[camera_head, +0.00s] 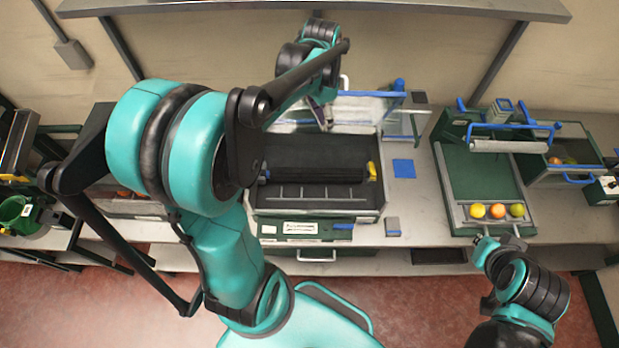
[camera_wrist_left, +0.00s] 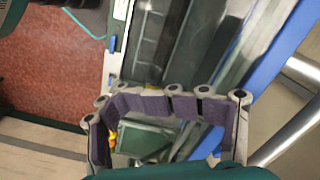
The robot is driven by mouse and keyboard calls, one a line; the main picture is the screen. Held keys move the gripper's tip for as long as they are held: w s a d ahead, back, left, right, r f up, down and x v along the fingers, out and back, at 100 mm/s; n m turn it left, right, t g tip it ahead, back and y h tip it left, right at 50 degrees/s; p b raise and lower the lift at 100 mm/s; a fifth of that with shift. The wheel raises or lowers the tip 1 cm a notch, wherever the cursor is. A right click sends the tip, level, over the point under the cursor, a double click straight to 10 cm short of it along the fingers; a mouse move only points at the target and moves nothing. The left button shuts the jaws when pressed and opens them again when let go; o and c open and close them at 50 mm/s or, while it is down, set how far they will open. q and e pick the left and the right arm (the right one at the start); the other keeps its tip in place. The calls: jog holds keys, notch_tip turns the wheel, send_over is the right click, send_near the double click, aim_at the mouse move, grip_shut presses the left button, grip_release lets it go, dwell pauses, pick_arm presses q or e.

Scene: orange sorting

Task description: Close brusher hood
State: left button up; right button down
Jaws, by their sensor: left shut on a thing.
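The brusher (camera_head: 318,190) stands in the middle of the bench, with a dark roller (camera_head: 315,173) in its open bed. Its clear hood (camera_head: 360,112), with a blue edge bar, is raised at the back of the bed. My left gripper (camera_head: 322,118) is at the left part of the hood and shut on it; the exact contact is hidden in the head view. In the left wrist view the padded fingers (camera_wrist_left: 172,104) lie close to the clear panel and its blue bar (camera_wrist_left: 270,70). My right gripper (camera_head: 488,243) is low at the right; its fingers are too small to read.
A green tray (camera_head: 478,170) with several fruits at its front stands to the right. A green bin (camera_head: 570,180) is beyond it. Blue and grey pads lie between brusher and tray. The wall is close behind the hood.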

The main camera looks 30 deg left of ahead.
pick_arm(q)
jog(key=shift+w+f, duration=0.15)
jog(key=shift+w, duration=0.1)
jog(key=shift+s+d+f+b, duration=0.25)
jog(key=shift+s+f+b, duration=0.05)
jog(key=shift+f+b, duration=0.15)
jog(key=shift+c, duration=0.4)
jog(key=shift+s+d+f+b, duration=0.3)
jog(key=shift+s+f, duration=0.1)
jog(key=shift+s, duration=0.05)
grip_shut()
jog(key=shift+s, duration=0.1)
jog(key=shift+f, duration=0.1)
jog(key=shift+s+d+f+b, duration=0.1)
jog(key=shift+s+f+b, duration=0.15)
jog(key=shift+f+b, duration=0.05)
jog(key=shift+s+d+f+b, duration=0.35)
jog(key=shift+s+f+b, duration=0.15)
jog(key=shift+s+f, duration=0.15)
